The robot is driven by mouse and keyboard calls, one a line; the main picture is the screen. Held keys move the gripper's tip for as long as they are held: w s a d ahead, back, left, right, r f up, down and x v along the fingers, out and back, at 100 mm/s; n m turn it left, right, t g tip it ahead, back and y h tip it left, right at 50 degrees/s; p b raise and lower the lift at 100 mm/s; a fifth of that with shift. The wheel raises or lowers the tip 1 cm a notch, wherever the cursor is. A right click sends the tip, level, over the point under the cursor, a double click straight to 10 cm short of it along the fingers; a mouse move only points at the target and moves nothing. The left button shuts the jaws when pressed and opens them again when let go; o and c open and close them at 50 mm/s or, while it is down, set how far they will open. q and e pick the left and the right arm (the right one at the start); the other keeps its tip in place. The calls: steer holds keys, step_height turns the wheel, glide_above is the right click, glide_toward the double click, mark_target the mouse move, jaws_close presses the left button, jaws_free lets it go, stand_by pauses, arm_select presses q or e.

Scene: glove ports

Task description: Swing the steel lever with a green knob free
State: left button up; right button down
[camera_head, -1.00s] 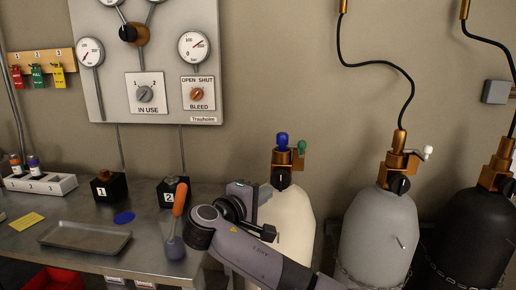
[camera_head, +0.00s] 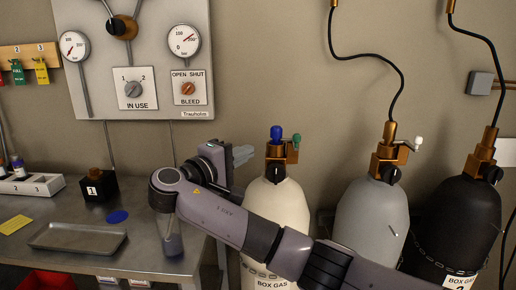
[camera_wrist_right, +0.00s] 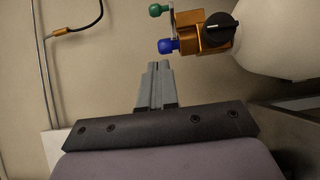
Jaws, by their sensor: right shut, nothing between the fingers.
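The steel lever with a green knob (camera_head: 296,138) is at the right side of the brass valve (camera_head: 276,152) on the cream cylinder (camera_head: 272,203). In the right wrist view the green knob (camera_wrist_right: 155,10) is at the top edge, with a short piece of steel lever beside it. A blue knob (camera_head: 276,132) stands beside it on the same valve, and the blue knob also shows in the wrist view (camera_wrist_right: 167,46). My right gripper (camera_head: 246,153) is shut and empty, left of the valve. In the wrist view its fingertips (camera_wrist_right: 157,66) are just short of the blue knob, apparently apart from it.
A grey cylinder (camera_head: 370,222) and a black cylinder (camera_head: 450,228) stand to the right, with hoses running up. A gauge panel (camera_head: 150,60) hangs on the wall. The bench at left holds a tray (camera_head: 78,238), a blue disc (camera_head: 117,217) and a black block (camera_head: 97,187).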

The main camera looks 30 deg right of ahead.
steer(key=s+d+p+x, duration=0.1)
steer(key=s+p+x, duration=0.1)
steer(key=x, duration=0.9)
steer(key=shift+s+d+p, duration=0.2)
steer(key=shift+d+p, duration=0.05)
steer(key=shift+p, duration=0.35)
